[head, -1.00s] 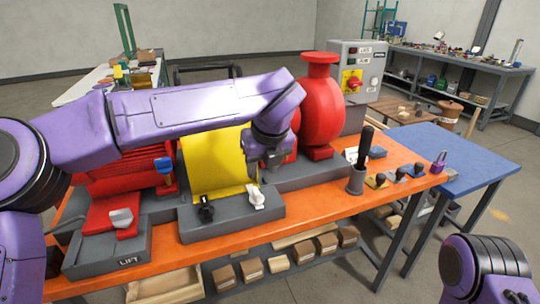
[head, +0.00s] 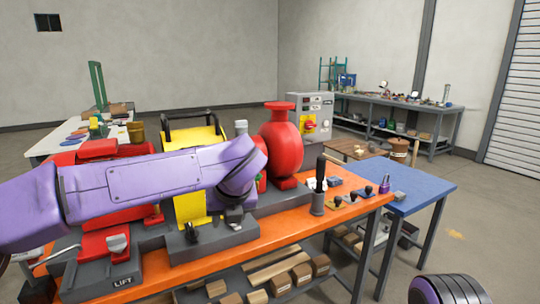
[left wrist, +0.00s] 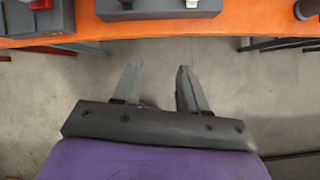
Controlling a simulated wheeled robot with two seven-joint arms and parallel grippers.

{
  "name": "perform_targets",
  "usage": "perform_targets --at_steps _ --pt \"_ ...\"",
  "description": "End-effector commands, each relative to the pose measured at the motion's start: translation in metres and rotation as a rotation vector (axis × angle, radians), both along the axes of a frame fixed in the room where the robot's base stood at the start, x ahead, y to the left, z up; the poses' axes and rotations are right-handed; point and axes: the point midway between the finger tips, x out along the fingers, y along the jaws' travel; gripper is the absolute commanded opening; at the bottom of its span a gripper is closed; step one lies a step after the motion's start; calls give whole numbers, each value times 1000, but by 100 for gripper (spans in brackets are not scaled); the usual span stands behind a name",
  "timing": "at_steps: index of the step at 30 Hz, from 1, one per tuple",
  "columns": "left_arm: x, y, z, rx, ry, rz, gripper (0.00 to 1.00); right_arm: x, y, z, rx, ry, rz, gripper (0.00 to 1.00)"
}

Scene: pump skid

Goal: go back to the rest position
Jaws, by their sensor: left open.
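My left arm (head: 150,185) reaches in from the left across the pump skid, in front of the yellow guard (head: 193,137) and the red motor. In the left wrist view my left gripper (left wrist: 159,72) is open, with nothing between its two grey fingers. Bare floor shows behind them, and the orange bench edge (left wrist: 160,30) is beyond the fingertips. Only a dark rounded part of my right arm (head: 450,290) shows at the bottom right of the head view. My right gripper is out of the picture.
A black-handled tool stands in a grey cup (head: 317,203). A blue table (head: 415,184) adjoins at right. Open floor (head: 480,250) lies right of it.

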Motion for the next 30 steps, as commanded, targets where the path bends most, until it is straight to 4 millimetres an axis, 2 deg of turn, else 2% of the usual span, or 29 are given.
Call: perform_targets --at_steps 5,8,13,17,18,20,21,23,24,26,27,30 --pt "16 10 -25 260 -69 -230 43 0 0 -1 -1 -1 0 43" --pt "24 20 -55 460 -75 -394 43 0 0 -1 -1 -1 0 43" --pt "23 36 -127 802 -17 -716 43 0 0 0 0 0 0 43" --pt "2 49 -201 1052 81 -1032 43 0 0 0 0 0 0 43" --pt "-10 56 -229 1126 125 -1153 43 0 0 -1 0 0 0 43" --pt "-36 66 -274 1226 196 -1353 43 0 0 0 0 0 0 43" --pt "-57 74 -303 1277 244 -1492 43 0 0 0 0 0 0 43" --pt "-93 88 -342 1327 316 -1696 43 0 0 0 0 0 0 43" --pt "-120 98 -366 1343 358 -1827 43 0 0 0 0 0 0 43" --pt "-163 114 -396 1342 422 -2016 43 0 0 0 0 0 0 43" --pt "-193 126 -412 1325 463 -2133 43 0 0 0 0 0 0 43" --pt "-265 158 -440 1240 559 -2366 43 0 0 0 0 0 0 43"
